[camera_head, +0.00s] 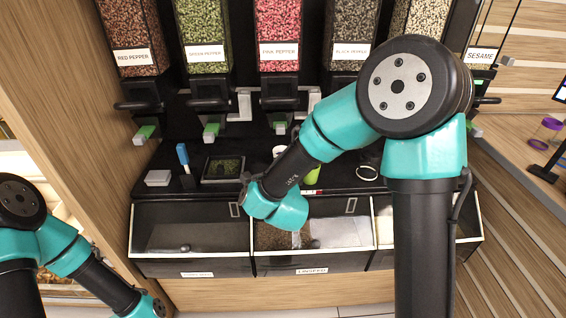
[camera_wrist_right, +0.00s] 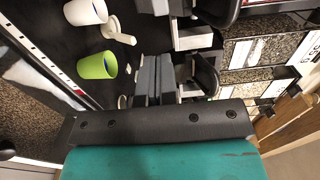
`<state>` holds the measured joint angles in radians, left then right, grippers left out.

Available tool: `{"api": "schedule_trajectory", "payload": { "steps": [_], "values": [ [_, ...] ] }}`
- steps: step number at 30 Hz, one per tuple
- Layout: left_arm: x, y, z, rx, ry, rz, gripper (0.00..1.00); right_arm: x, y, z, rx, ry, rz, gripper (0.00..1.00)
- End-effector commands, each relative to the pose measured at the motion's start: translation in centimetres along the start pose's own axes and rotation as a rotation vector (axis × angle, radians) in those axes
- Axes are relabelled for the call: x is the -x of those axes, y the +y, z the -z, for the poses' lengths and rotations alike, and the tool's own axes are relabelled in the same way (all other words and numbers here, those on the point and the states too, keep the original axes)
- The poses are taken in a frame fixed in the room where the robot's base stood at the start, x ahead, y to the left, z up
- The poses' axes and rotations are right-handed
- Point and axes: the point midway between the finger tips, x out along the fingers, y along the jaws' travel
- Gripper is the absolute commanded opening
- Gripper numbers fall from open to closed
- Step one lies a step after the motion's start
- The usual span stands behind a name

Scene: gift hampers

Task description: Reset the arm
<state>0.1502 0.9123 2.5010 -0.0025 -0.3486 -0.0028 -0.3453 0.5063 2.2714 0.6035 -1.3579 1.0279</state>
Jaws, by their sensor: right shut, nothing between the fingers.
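My right arm (camera_head: 340,130) reaches in from the lower right, bends at a large round joint and slopes down left, with its teal wrist (camera_head: 280,208) over the middle bin. My right gripper (camera_wrist_right: 153,62) shows in the right wrist view as two grey fingers pressed together with nothing between them. In the head view the fingers are hidden or cannot be made out. My left arm (camera_head: 85,268) is at the lower left. Its end runs out at the bottom edge, so the left gripper is not seen.
A row of labelled dispensers (camera_head: 203,40) hangs at the back. Open bins (camera_head: 195,270) run along the front. A green cup (camera_wrist_right: 96,65) and a white cup (camera_wrist_right: 85,12) stand on the black counter near the right gripper. A blue-handled brush (camera_head: 184,160) stands at left.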

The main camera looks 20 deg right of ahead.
Motion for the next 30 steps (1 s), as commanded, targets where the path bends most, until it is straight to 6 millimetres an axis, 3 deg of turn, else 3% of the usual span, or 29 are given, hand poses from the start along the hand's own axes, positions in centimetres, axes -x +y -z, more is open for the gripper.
{"api": "schedule_trajectory", "payload": {
  "steps": [12,17,20,23,26,30],
  "values": [
    [0.0,0.0,0.0,0.0,0.0,0.0,0.6,0.0,0.1,0.0,0.002,-0.001,-0.003,0.0],
    [0.0,0.0,0.0,0.0,0.0,0.0,0.6,-0.2,2.5,0.1,0.075,-0.037,-0.063,0.0],
    [0.0,0.0,0.0,0.0,0.0,0.0,0.6,-0.3,6.2,0.4,0.189,-0.102,-0.157,0.0],
    [0.0,0.0,0.0,0.0,0.0,0.0,0.6,0.2,11.4,1.0,0.345,-0.207,-0.287,0.0],
    [0.0,0.0,0.0,0.0,0.0,0.0,0.6,1.7,17.1,1.8,0.509,-0.345,-0.427,0.0],
    [0.0,0.0,0.0,0.0,0.0,0.0,0.6,5.2,24.6,3.4,0.708,-0.574,-0.606,0.0]
  ]
}}
